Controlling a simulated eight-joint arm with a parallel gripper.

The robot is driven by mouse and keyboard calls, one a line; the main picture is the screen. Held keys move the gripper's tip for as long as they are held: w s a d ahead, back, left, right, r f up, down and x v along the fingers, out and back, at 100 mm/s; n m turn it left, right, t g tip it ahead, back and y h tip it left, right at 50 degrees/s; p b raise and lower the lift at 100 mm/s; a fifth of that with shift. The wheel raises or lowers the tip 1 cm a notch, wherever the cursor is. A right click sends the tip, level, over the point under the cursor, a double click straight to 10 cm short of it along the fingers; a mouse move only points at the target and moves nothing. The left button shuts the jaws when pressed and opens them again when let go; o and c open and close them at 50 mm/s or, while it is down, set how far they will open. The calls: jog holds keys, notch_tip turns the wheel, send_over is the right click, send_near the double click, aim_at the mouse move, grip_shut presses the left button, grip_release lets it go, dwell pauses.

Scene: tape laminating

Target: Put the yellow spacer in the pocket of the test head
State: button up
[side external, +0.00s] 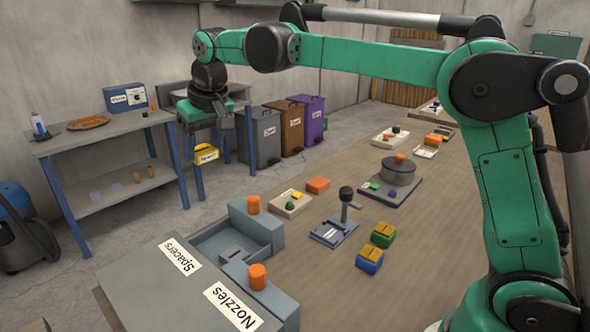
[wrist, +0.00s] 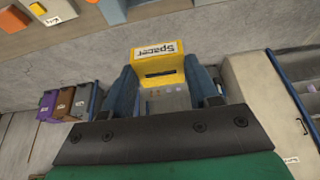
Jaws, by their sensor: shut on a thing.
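The yellow spacer (side external: 206,157) hangs under my gripper (side external: 208,143) at the upper left in the side view, high and clear of the bench. In the wrist view the spacer (wrist: 157,67) sits between the two blue fingers, which are shut on it; its "Spacer" label and a dark slot show. A blue-grey housing (side external: 262,229) with a recess and two orange knobs stands at the front of the bench, below and to the right of my gripper. No label marks it as the test head, so I cannot tell for sure that its recess is the pocket.
A grey panel (side external: 150,273) with "Spacers" and "Nozzles" labels lies at the front left. A small stand (side external: 345,205), a green block (side external: 383,234) and a blue block (side external: 369,260) stand on the wooden bench (side external: 420,215). Bins (side external: 310,118) stand behind.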

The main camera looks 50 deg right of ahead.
jog(key=s+d+f, duration=0.3)
jog(key=s+d, duration=0.2)
jog(key=s, duration=0.6)
jog(key=r+m+g+h, duration=0.2)
jog(key=m+g+h, duration=0.2)
jog(key=m, duration=1.4)
send_over(422, 218)
jog(key=a, duration=0.1)
notch_tip(422, 218, down, 20)
jog(key=shift+a+r, duration=0.1)
jog(key=o, duration=1.2)
jog(key=shift+o, duration=0.2)
